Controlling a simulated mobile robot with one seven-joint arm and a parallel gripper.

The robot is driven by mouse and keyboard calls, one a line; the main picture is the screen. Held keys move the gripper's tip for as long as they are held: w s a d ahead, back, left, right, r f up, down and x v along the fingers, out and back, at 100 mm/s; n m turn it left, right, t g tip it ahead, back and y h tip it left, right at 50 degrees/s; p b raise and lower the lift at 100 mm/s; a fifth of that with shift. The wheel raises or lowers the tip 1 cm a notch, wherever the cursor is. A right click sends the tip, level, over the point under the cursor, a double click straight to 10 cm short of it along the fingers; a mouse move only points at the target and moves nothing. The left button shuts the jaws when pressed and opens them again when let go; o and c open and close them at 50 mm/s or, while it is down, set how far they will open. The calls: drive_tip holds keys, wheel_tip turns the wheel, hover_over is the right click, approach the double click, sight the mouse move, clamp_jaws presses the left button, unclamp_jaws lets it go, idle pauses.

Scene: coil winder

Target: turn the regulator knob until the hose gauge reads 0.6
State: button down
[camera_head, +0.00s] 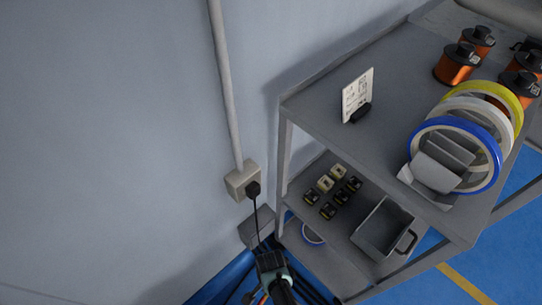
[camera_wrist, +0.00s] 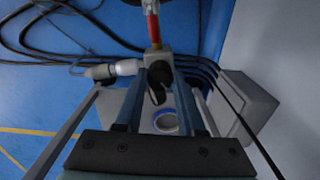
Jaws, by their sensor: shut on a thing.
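In the wrist view, the two blue fingers of my gripper (camera_wrist: 158,78) reach in from either side of a small dark knob (camera_wrist: 157,95). They are shut on this regulator knob, which sits below a grey metal body (camera_wrist: 155,60). A red hose end with a brass-coloured fitting (camera_wrist: 153,28) joins that body, and a pale cylindrical part (camera_wrist: 112,70) sticks out to its left. No gauge face or reading can be made out.
A grey shelf (camera_head: 322,105) stands right of the wall, holding tape rolls (camera_head: 455,155), orange wire spools (camera_head: 458,66), a card and a grey bin (camera_head: 383,230). A black cord hangs from a wall socket (camera_head: 242,181). Dark cables (camera_wrist: 35,40) lie over the blue floor.

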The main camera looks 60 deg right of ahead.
drive_tip(key=shift+m, duration=1.2)
drive_tip(key=c, duration=0.5)
unclamp_jaws()
wheel_tip(320, 180, up, 13)
drive_tip(key=p, duration=0.7)
drive_tip(key=shift+s+f, duration=0.1)
